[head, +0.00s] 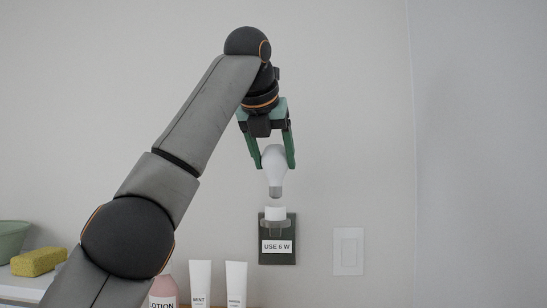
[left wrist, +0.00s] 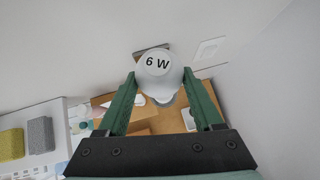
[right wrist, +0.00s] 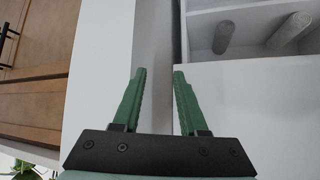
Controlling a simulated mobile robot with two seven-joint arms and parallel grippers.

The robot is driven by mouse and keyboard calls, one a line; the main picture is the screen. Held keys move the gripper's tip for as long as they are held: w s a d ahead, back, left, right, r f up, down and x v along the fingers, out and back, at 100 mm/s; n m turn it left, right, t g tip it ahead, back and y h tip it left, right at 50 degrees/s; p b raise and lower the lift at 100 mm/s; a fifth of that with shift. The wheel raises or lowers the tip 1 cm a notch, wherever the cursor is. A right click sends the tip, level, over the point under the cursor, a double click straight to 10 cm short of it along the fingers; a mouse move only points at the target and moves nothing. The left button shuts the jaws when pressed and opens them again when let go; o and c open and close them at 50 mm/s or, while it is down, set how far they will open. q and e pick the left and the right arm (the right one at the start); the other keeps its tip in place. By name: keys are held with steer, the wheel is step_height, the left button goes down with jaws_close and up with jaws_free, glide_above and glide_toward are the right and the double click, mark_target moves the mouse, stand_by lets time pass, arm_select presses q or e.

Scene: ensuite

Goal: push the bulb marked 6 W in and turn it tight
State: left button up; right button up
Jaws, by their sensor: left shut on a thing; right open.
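A white bulb (head: 274,165) is held base-down in my left gripper (head: 273,160). The left wrist view shows the mark "6 W" on the bulb's top (left wrist: 158,64). The green fingers of my left gripper are shut on the bulb's sides. Below it, a white socket (head: 275,213) sits on a dark wall plate (head: 277,240) labelled "USE 6 W". The bulb's grey base is just above the socket, with a small gap between them. My right gripper (right wrist: 160,75) is open and empty in the right wrist view, away from the socket.
A light switch (head: 348,251) is on the wall right of the socket plate. A pink bottle (head: 163,291), white tubes (head: 200,283), a yellow sponge (head: 39,262) and a green bowl (head: 12,240) stand below and left. A wooden cabinet (right wrist: 35,70) and shelf with rolled towels (right wrist: 290,31) are near my right gripper.

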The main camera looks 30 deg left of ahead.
mark_target(270, 177)
arm_select(q)
steer(key=shift+f+b, duration=1.5)
steer(key=shift+f, duration=0.4)
steer(key=m+h, duration=0.1)
steer(key=m+h+p, duration=0.1)
steer(key=shift+a+m+p, duration=0.25)
steer(key=shift+m+p, duration=0.05)
steer(key=shift+m, duration=0.1)
steer(key=shift+m+h+p, duration=0.5)
steer(key=shift+m, duration=0.1)
steer(key=shift+f, duration=0.15)
steer(key=shift+p, duration=0.35)
